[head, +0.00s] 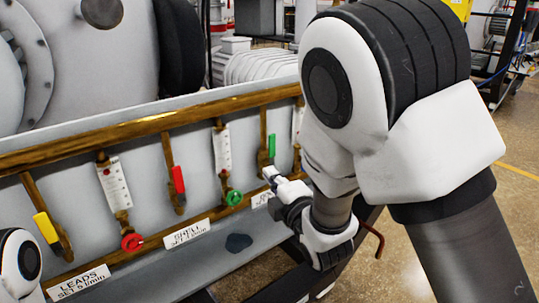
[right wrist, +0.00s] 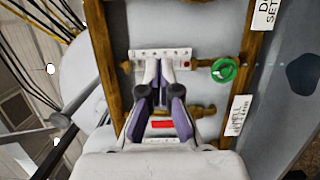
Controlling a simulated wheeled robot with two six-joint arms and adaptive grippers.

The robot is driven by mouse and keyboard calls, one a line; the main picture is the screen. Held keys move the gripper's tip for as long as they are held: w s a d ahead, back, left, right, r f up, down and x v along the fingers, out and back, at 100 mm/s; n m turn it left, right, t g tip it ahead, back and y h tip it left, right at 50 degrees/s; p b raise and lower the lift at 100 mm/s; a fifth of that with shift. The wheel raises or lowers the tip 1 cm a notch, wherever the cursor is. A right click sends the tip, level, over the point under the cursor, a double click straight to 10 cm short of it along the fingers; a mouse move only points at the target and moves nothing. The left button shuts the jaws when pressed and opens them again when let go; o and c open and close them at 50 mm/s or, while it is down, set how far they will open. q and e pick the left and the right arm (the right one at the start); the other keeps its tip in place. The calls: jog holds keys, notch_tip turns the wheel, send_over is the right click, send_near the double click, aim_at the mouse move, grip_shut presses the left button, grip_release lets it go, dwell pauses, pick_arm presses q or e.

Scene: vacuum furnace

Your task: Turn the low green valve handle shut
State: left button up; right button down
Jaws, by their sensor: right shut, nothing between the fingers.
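The low round green valve handle (head: 233,197) sits at the foot of a white flow gauge on the panel. It also shows in the right wrist view (right wrist: 224,70), right of my fingertips. A green lever handle (head: 271,147) hangs higher on the pipe to its right. My right gripper (head: 270,173) is shut and empty, right of and a little above the round handle in the head view. In the right wrist view its closed fingertips (right wrist: 165,64) lie over the white gauge, apart from the round handle. My left gripper is out of view.
A red lever (head: 178,180), a red round handle (head: 132,242) and a yellow lever (head: 46,227) sit farther left. A brass pipe (head: 150,125) runs above them. A grey ledge (head: 200,262) with a dark patch (head: 238,242) lies below.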

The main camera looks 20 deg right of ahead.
aim_at(272, 152)
jog(key=w+d+p, duration=0.1)
jog(key=w+d, duration=0.1)
jog(key=w, duration=0.9)
jog(key=shift+w+d, duration=0.2)
jog(key=shift+d, duration=0.15)
